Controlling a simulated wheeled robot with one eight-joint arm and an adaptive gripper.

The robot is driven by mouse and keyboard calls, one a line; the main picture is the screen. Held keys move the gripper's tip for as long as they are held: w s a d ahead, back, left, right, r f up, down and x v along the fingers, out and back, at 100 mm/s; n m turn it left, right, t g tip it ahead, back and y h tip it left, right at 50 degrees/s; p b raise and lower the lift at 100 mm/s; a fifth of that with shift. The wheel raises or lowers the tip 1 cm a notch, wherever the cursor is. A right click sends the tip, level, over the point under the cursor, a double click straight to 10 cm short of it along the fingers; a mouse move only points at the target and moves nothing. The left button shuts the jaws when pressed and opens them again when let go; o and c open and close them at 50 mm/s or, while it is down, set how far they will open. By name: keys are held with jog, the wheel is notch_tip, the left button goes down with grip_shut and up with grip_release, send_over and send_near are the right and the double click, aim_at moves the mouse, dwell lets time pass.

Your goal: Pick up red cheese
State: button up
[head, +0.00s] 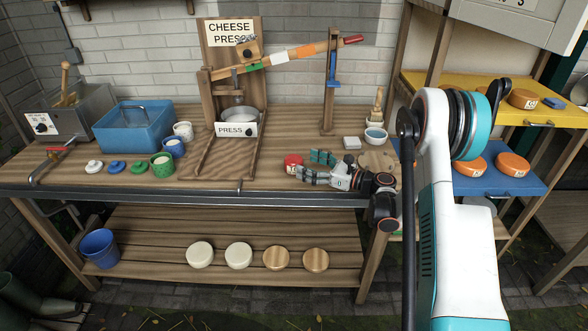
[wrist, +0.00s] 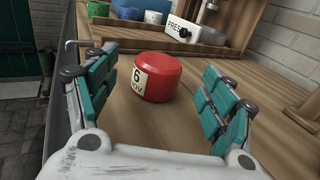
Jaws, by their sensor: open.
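The red cheese (wrist: 160,79) is a rounded red block with a cream label reading 6 NOV. It sits on the wooden workbench near the front edge. In the head view the red cheese (head: 293,161) shows just left of my gripper (head: 308,166). In the wrist view my gripper (wrist: 153,100) is open, with teal finger pads on either side and the cheese between and a little beyond them. No contact with the cheese shows.
The cheese press (head: 238,115) stands at the back of the bench (head: 120,183). Cups, lids and a blue tub (head: 133,130) are on the left. A small bowl (head: 376,136) and a round board (head: 378,163) are on the right. Orange cheeses (head: 513,164) sit on side shelves.

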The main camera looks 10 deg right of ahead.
aim_at(294, 158)
jog(key=shift+b+x, duration=0.9)
jog(key=shift+x, duration=2.15)
jog(key=c, duration=1.3)
